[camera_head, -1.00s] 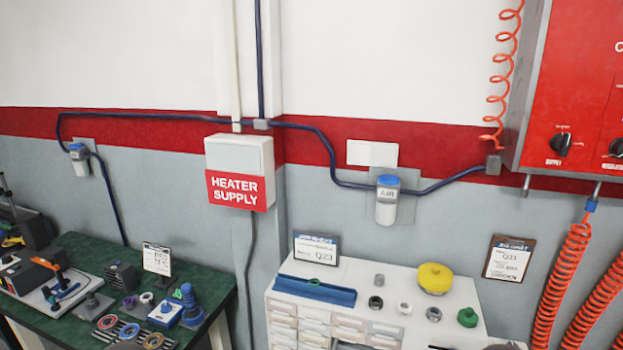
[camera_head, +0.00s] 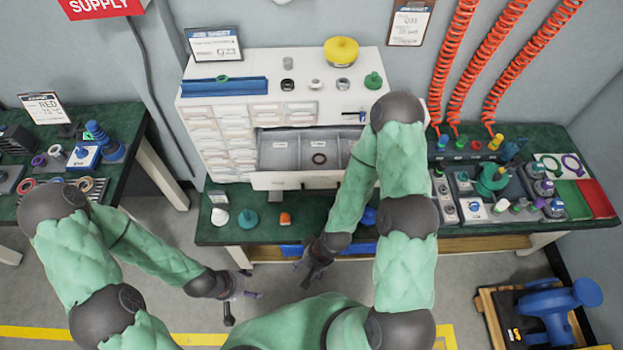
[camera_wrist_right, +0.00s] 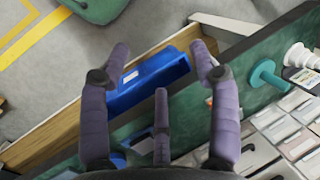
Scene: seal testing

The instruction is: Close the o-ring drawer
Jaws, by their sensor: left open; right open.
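The o-ring drawer (camera_head: 282,180) stands pulled out from the white cabinet (camera_head: 352,62). A dark o-ring (camera_head: 319,158) lies in its middle compartment, and small labels show inside. My right arm hides the drawer's right part. My right gripper (camera_head: 312,272) is open and empty, low in front of the green bench and below the drawer. In the right wrist view its spread fingers (camera_wrist_right: 160,75) point over a blue bin and the bench edge. My left gripper (camera_head: 245,293) is open and empty over the floor, left of the right one, apart from the bench.
The blue bin (camera_wrist_right: 150,82) is under the bench edge. On the bench front stand a teal part (camera_head: 248,219), an orange part (camera_head: 285,218) and a white part (camera_head: 220,217). Fittings crowd the bench's right side. A blue machine (camera_head: 556,305) stands on a pallet at lower right.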

